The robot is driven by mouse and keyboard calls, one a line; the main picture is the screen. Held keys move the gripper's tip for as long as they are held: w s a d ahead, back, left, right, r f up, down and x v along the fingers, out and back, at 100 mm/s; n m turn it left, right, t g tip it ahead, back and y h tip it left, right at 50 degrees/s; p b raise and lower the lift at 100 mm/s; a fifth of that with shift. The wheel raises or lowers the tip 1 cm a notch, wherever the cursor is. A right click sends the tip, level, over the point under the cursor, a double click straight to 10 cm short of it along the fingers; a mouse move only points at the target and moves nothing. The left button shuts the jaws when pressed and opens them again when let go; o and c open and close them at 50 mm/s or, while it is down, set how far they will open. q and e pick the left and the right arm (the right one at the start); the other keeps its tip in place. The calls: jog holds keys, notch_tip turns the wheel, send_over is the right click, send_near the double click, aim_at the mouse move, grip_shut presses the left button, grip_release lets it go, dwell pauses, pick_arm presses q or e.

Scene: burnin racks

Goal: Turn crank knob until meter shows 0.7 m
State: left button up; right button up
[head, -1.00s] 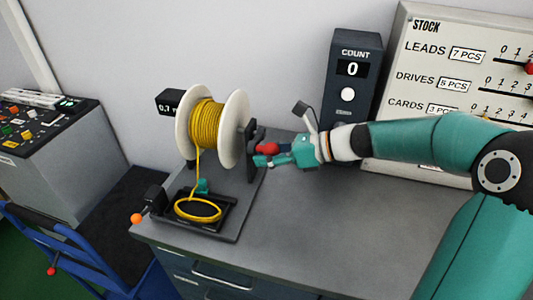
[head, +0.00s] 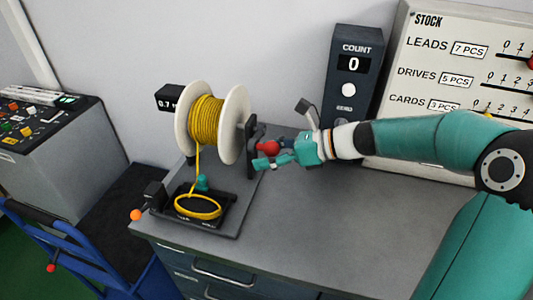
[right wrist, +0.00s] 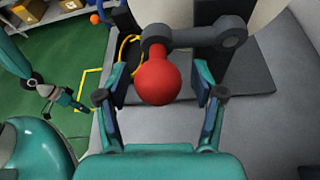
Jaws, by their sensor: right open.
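The crank's red knob (head: 268,147) is at the right side of the spool (head: 207,122) of yellow cord. In the right wrist view the knob (right wrist: 158,82) sits on a dark crank arm (right wrist: 195,37). My right gripper (head: 264,155) is open, with its fingers on either side of the knob and a gap visible on each side. The meter (head: 168,98) behind the spool reads 0.7; its right edge is hidden by the spool flange. In the right wrist view my left gripper (right wrist: 58,100) is small at the left; its jaw state is unclear.
A yellow cord loop (head: 198,207) lies in the black tray below the spool. A count box (head: 352,70) showing 0 and a stock board (head: 440,25) stand behind my right arm. The grey bench top (head: 310,225) is clear at the front right.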

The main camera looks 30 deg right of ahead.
jog(key=v, duration=1.1)
jog(key=shift+s+d, duration=0.2)
